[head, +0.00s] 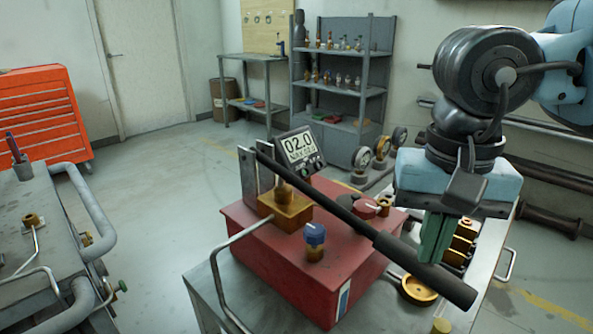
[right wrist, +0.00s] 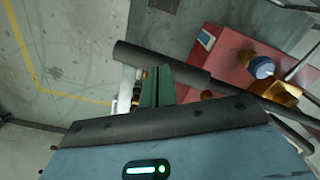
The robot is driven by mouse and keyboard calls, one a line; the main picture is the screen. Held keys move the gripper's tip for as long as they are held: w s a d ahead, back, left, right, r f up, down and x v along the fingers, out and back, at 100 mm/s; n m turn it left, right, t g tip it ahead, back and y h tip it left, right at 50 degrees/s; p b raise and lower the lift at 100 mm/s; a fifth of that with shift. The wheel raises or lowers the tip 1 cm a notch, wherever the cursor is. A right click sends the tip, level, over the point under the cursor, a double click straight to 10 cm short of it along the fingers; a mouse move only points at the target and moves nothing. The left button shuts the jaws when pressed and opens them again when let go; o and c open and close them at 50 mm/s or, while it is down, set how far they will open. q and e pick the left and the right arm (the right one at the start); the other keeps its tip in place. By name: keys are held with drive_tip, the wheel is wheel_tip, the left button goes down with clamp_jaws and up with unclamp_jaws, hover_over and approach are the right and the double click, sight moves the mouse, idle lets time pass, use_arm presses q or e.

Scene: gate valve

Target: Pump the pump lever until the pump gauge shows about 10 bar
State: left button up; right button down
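The pump lever (head: 335,208) is a long black bar with a thick grip, sloping down to the right from the metal uprights on the red pump box (head: 260,270). The pump gauge (head: 299,148) is a tilted display behind the lever and reads 02.0. My right gripper (head: 434,257) points down with its green fingers close together at the thick grip. The fingertips look to be touching the grip or just behind it; exact contact is unclear. The right wrist view shows the fingers (right wrist: 158,78) against the black grip (right wrist: 160,62). My left gripper is out of view.
On the box are a blue knob (head: 315,234), a red knob (head: 366,208) and a brass block (head: 285,209). A bent metal rod (head: 215,262) runs along the left of the box. A brass dish (head: 418,290) lies under the lever's end. A grey shelf (head: 345,90) stands behind.

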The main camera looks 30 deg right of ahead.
drive_tip(key=shift+f, duration=0.1)
wheel_tip(320, 180, up, 12)
drive_tip(key=p, duration=0.9)
drive_tip(key=shift+r+p, duration=0.25)
drive_tip(key=shift+p, duration=0.1)
